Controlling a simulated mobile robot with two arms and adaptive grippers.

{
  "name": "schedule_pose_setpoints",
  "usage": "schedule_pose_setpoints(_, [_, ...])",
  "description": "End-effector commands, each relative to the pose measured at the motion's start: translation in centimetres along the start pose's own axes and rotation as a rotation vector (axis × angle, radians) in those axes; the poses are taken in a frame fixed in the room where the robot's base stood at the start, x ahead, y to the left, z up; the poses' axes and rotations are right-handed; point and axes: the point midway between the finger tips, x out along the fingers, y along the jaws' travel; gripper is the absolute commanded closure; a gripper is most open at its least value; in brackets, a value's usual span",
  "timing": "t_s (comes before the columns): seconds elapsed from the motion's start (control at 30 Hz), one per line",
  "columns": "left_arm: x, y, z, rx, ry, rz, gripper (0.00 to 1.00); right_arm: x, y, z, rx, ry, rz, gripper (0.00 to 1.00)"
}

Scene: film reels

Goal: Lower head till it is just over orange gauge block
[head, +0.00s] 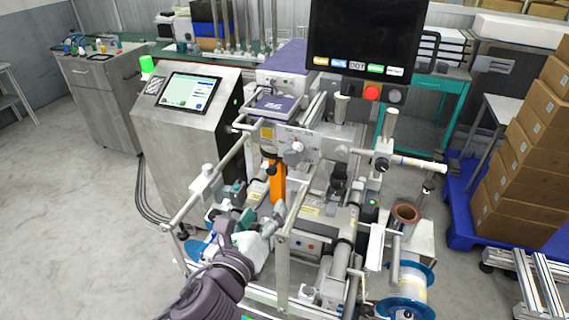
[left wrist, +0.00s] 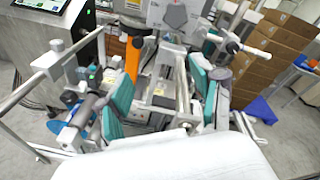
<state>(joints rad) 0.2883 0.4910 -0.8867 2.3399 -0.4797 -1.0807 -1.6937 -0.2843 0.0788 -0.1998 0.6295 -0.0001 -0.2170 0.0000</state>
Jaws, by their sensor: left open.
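The orange gauge block (head: 277,182) stands upright in the middle of the machine; it also shows in the left wrist view (left wrist: 132,58). A white plate with a grey knob (head: 294,148) is above and right of it; the knob shows at the top of the left wrist view (left wrist: 175,18). I cannot clearly tell the head's underside or its gap to the block. My left gripper (head: 235,218) is in front of the machine, lower left of the block. Its teal fingers (left wrist: 162,98) are apart, with nothing seen held between them. My right gripper is not in view.
Rails and posts of the machine frame surround the block. A touch panel (head: 188,92) stands at the left and a dark monitor (head: 366,35) above. A blue-flanged reel (head: 412,285) is at the lower right. Stacked cartons (head: 525,165) stand on the far right.

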Motion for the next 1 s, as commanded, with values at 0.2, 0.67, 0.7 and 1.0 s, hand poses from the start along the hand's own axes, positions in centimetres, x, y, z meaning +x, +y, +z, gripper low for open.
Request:
schedule_pose_setpoints(0.2, [0.7, -2.4, 2.2, 0.448, -0.12, -0.08, 0.33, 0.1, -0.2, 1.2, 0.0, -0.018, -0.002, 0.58])
schedule_pose_setpoints(0.67, [7.7, -3.5, 3.3, 0.48, -0.128, -0.081, 0.33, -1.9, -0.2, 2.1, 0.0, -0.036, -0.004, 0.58])
schedule_pose_setpoints(0.7, [8.6, -3.5, 3.4, 0.48, -0.127, -0.081, 0.33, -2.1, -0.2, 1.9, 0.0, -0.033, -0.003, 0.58])
schedule_pose_setpoints(1.0, [13.2, -4.0, 3.7, 0.478, -0.126, -0.083, 0.33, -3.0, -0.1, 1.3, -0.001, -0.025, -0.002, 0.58])
